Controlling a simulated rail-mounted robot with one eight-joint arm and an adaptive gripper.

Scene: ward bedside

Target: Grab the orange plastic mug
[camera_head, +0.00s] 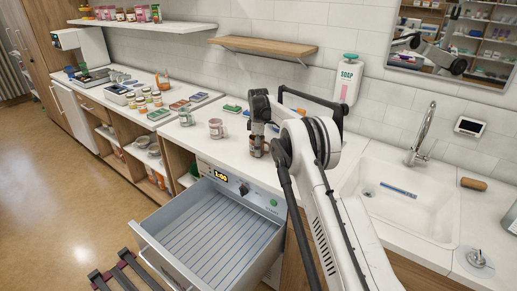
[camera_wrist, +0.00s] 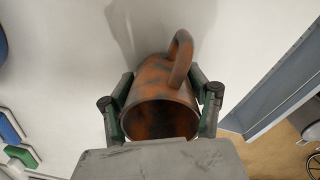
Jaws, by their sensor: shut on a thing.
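The orange mug (camera_wrist: 160,105), mottled with dark patches, fills the middle of the wrist view. Its open mouth faces the camera and its handle (camera_wrist: 180,58) points up in the picture. My gripper (camera_wrist: 160,102) is shut on it, with one finger against each side of the body. In the head view my gripper (camera_head: 257,146) is low over the white counter, left of the sink; the mug is mostly hidden there by my arm. I cannot tell whether the mug touches the counter.
A pale pinkish mug (camera_head: 216,128) stands on the counter left of my gripper. An open, empty ribbed drawer (camera_head: 215,235) juts out below. The sink (camera_head: 405,205) is to the right, a soap dispenser (camera_head: 346,80) on the wall behind. Jars (camera_head: 145,95) stand farther left.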

